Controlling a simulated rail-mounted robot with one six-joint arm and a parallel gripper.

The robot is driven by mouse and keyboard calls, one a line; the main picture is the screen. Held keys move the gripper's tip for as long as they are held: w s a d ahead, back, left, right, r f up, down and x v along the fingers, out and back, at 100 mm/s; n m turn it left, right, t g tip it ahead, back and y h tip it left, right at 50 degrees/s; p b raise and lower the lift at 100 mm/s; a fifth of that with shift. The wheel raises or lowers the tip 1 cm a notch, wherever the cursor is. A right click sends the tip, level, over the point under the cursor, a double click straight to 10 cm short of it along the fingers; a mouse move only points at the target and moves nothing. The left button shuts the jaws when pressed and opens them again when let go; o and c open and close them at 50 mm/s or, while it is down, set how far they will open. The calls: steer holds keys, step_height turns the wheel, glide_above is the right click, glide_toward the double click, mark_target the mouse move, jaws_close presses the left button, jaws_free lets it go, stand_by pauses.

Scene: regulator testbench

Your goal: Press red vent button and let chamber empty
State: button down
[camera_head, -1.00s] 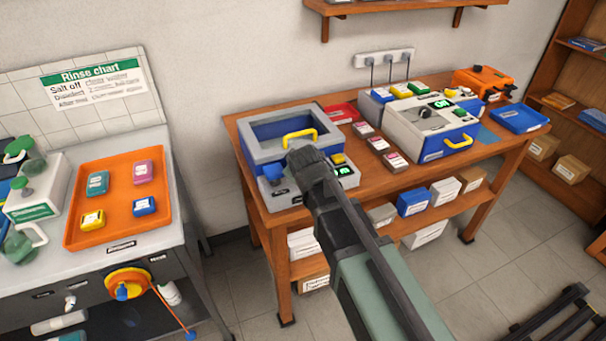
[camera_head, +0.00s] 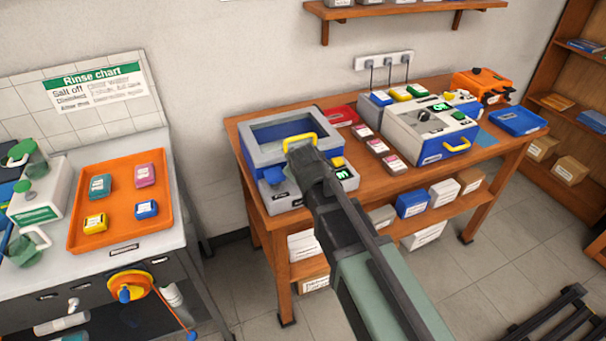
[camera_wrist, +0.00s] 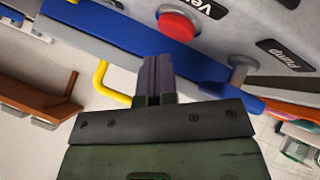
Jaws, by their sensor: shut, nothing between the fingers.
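The chamber (camera_head: 262,155), a blue and grey box with a dark window and a yellow handle (camera_head: 300,141), stands at the left end of the wooden bench. Its grey base carries a small green display (camera_head: 342,174), too small to read. In the wrist view the round red button (camera_wrist: 178,24) sits beside a partly cut-off label starting "Ve". My gripper (camera_wrist: 157,72) is shut and empty, its fingertips below the red button in the picture. I cannot tell whether they touch it. In the head view my arm hides the button and the fingertips.
A second blue and grey machine (camera_head: 430,128) and small labelled blocks (camera_head: 378,146) stand further right on the bench.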

step_height(320, 180, up, 5)
steer(key=p, duration=0.5)
steer(key=shift+r, duration=0.1)
stand_by(1.2)
steer(key=shift+s+d+f+m, duration=0.1)
steer(key=shift+s+f+m, duration=0.15)
steer(key=shift+f+m, duration=0.1)
steer(key=s+d+f+m+g, duration=0.2)
steer(key=s+d+m+g, duration=0.2)
steer(key=s+d, duration=0.5)
steer(key=s+d+f+m+g+h, duration=0.1)
steer(key=s+d+f+m+g, duration=0.1)
steer(key=s+d+m+g, duration=0.3)
steer(key=s+d, duration=0.4)
steer(key=d, duration=0.1)
steer(key=shift+s+f, duration=0.4)
